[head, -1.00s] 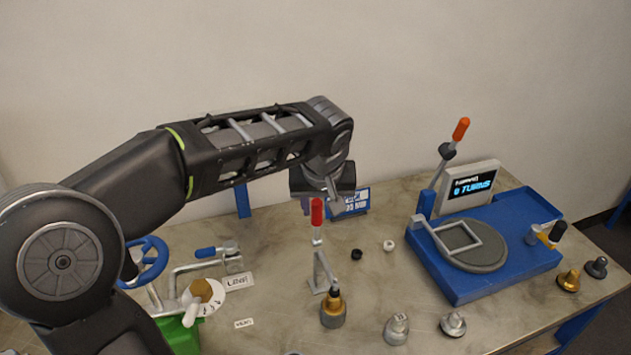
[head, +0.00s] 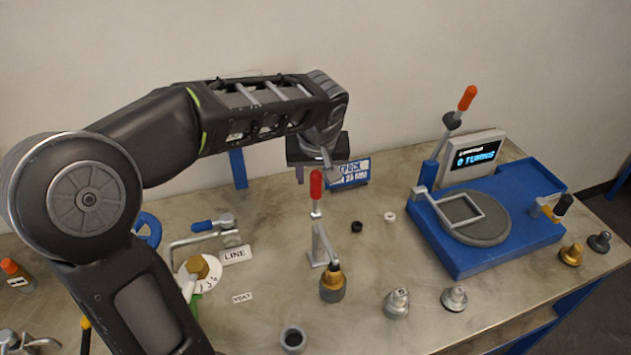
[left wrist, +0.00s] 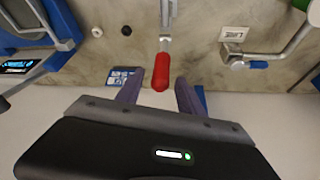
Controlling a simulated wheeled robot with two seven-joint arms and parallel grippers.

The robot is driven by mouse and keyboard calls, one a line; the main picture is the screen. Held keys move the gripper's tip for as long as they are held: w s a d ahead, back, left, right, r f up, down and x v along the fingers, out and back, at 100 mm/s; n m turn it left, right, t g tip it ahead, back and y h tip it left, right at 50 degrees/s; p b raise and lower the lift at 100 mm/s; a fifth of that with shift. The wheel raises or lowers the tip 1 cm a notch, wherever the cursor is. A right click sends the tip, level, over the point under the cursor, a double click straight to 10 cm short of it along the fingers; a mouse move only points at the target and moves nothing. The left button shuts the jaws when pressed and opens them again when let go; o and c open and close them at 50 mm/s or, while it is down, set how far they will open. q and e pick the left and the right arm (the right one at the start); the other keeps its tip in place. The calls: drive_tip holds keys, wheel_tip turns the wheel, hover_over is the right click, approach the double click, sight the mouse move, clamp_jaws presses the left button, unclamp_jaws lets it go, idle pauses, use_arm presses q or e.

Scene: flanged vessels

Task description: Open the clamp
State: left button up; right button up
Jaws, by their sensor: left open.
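The clamp (head: 319,243) stands mid-table with its red-tipped handle (head: 316,187) pointing up. Its lower end is beside a brass-coloured fitting (head: 333,283); whether it presses on it I cannot tell. My left gripper (head: 328,160) is at the top of the handle, seen just above it in the head view. In the left wrist view, the red grip (left wrist: 161,72) shows between the two spread fingers of the left gripper (left wrist: 158,84). The fingers are open and not closed on it; how deep the grip sits between them is unclear. My right gripper is out of view.
A blue station (head: 490,225) with a display and an orange-tipped lever (head: 466,98) stands at right. Several metal fittings (head: 397,302) stand along the front. A valve with a blue handle (head: 205,226) is at left. A blue sign (head: 350,172) stands behind the clamp.

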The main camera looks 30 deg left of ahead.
use_arm(q)
drive_tip(key=b+x, duration=0.1)
drive_tip(key=x, duration=0.2)
drive_tip(key=shift+w+f, duration=0.1)
drive_tip(key=shift+f, duration=0.15)
drive_tip(key=shift+c, duration=0.3)
clamp_jaws()
idle(1.0)
